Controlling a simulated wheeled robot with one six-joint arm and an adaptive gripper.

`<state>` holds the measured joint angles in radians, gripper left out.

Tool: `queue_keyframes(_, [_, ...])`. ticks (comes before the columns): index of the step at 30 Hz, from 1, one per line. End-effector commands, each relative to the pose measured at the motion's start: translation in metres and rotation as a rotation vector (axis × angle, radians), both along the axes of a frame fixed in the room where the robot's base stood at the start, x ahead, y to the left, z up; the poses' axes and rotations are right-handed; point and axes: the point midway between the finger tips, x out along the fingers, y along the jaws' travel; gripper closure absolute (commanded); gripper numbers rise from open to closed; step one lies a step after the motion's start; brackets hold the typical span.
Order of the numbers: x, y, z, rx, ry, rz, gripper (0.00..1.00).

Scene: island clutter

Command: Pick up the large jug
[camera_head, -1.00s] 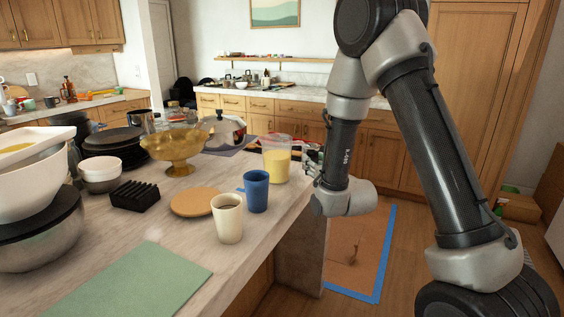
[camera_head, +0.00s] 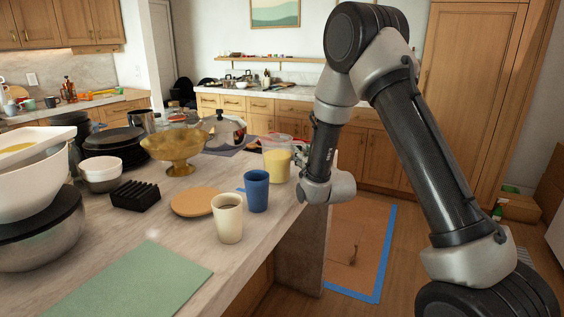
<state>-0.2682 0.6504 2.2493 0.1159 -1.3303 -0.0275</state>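The large jug (camera_head: 277,164) is clear and holds a yellow liquid. It stands upright on the island countertop near its right edge, behind the blue cup (camera_head: 256,191).
A cream mug (camera_head: 229,219), a round wooden board (camera_head: 194,202) and a gold footed bowl (camera_head: 177,147) stand left of the jug. A lidded pot (camera_head: 224,130) is behind. A green mat (camera_head: 138,284) lies in front.

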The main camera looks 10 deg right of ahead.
Motion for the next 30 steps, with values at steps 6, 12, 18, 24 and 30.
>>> queue_keyframes(6, [0.000, 0.000, 0.000, 0.000, 0.000, 0.000, 1.00])
queue_keyframes(12, [0.000, 0.000, 0.001, 0.000, -0.001, 0.000, 1.00])
queue_keyframes(18, [0.000, 0.000, 0.006, 0.000, -0.003, 0.000, 1.00])
queue_keyframes(24, [0.000, 0.000, 0.037, 0.001, -0.007, 0.000, 1.00])
queue_keyframes(30, [0.000, 0.000, 0.078, 0.002, -0.006, 0.000, 1.00])
